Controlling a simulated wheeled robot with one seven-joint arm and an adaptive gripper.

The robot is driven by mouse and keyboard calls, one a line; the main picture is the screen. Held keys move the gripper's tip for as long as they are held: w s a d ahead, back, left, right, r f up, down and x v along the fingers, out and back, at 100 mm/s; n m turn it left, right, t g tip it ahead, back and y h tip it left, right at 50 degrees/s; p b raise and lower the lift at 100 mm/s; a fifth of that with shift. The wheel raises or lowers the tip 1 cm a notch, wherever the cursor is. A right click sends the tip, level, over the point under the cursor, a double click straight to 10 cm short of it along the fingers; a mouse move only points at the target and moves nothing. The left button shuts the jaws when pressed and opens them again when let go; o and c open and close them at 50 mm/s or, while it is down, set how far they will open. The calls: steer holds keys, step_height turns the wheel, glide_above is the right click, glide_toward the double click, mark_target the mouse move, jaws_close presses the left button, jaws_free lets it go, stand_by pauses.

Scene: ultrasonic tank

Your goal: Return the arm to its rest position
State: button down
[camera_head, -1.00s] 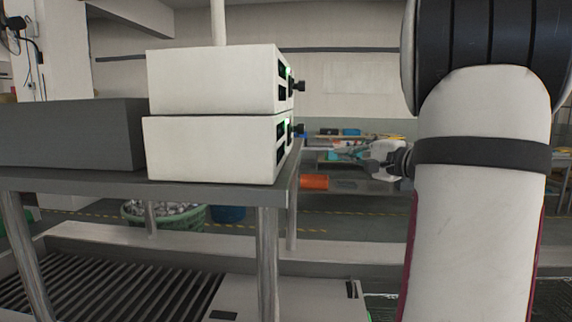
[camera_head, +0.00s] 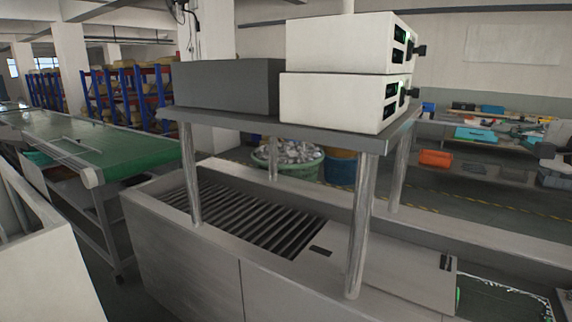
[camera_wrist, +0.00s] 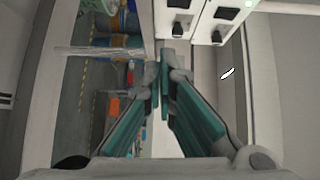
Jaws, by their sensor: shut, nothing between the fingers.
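My gripper (camera_wrist: 165,82) is shut and empty in the wrist view, its teal and grey fingers closed together. The upper white control box (camera_head: 340,42) and the lower white control box (camera_head: 330,100) are stacked on a raised shelf (camera_head: 235,120) over the tank (camera_head: 185,245). Part of the boxes, with black knobs (camera_wrist: 180,30), shows beyond my fingertips in the wrist view. The gap between fingertips and boxes is hard to judge. My large arm link is not in the head view now.
A dark grey box (camera_head: 225,86) sits beside the white boxes. A green conveyor (camera_head: 110,150) stands at left. A green basket (camera_head: 288,160) and a blue barrel (camera_head: 340,168) are behind the tank.

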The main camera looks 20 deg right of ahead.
steer(key=a+f+n+g+y, duration=0.3)
steer(key=a+n+g+y, duration=0.1)
steer(key=a, duration=1.2)
steer(key=a+f+n+g+y, duration=0.3)
steer(key=a+n+g, duration=0.1)
steer(key=a, duration=1.1)
steer(key=s+a+f+n+g+h, duration=0.2)
steer(key=s+a+f+n+h, duration=0.1)
steer(key=s, duration=0.4)
steer(key=s+a+f+n+g+h, duration=0.2)
steer(key=s+a+f+n, duration=0.3)
steer(key=s+a+n, duration=0.2)
steer(key=shift+s+h, duration=0.4)
steer(key=shift+s, duration=0.2)
